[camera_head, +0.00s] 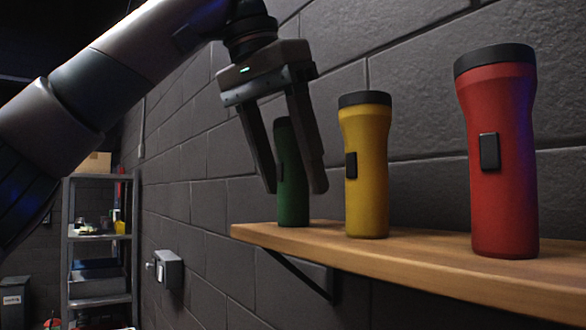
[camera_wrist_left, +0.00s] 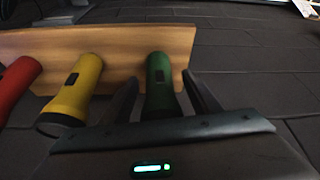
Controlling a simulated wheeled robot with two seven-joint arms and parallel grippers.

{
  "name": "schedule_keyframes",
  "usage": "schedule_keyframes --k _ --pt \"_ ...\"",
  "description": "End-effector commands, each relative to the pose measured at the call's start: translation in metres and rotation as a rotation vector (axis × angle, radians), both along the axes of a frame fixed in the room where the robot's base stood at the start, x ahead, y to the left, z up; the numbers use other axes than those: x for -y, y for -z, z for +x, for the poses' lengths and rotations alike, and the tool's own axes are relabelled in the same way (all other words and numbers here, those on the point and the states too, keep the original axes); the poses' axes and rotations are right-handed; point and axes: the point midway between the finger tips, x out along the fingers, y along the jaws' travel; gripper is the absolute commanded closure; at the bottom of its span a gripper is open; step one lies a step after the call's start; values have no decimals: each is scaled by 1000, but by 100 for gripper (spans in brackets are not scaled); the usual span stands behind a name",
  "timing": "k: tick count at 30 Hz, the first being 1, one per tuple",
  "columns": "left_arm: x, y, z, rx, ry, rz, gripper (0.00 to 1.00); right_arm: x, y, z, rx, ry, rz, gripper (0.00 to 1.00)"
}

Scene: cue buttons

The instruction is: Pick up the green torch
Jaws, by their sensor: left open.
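The green torch (camera_head: 292,180) stands upright at the left end of the wooden shelf (camera_head: 420,262), partly hidden by my gripper. My left gripper (camera_head: 296,190) is open, its two fingers pointing down on either side of the green torch. In the left wrist view the green torch (camera_wrist_left: 160,86) shows between the two fingers (camera_wrist_left: 162,92), its lower part toward the shelf. I cannot tell whether the fingers touch it. My right gripper is not in view.
A yellow torch (camera_head: 366,170) stands close to the right of the green one, near a finger. A red torch (camera_head: 503,165) stands further right. A grey brick wall (camera_head: 420,110) runs behind the shelf. A metal rack (camera_head: 98,240) stands far left.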

Motion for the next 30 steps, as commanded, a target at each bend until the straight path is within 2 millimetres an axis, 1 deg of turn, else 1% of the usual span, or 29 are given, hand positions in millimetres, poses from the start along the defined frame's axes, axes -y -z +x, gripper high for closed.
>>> schedule_keyframes --k 1,3,6,20,21,23,24,26,27,30 --pt "2 6 2 -2 3 2 44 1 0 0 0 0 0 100" --pt "4 11 3 -2 4 1 44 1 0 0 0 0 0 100" --pt "5 14 4 0 1 0 44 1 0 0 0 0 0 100" --pt "5 15 4 0 0 0 44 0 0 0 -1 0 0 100" --pt "5 15 4 0 0 0 48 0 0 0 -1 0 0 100" --pt "5 15 4 0 0 0 63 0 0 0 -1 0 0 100" --pt "5 15 4 0 0 0 72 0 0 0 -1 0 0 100" --pt "5 15 4 0 0 0 87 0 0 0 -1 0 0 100" --pt "5 15 4 0 0 0 92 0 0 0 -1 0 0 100" --pt "5 14 4 1 0 -1 92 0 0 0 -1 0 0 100"
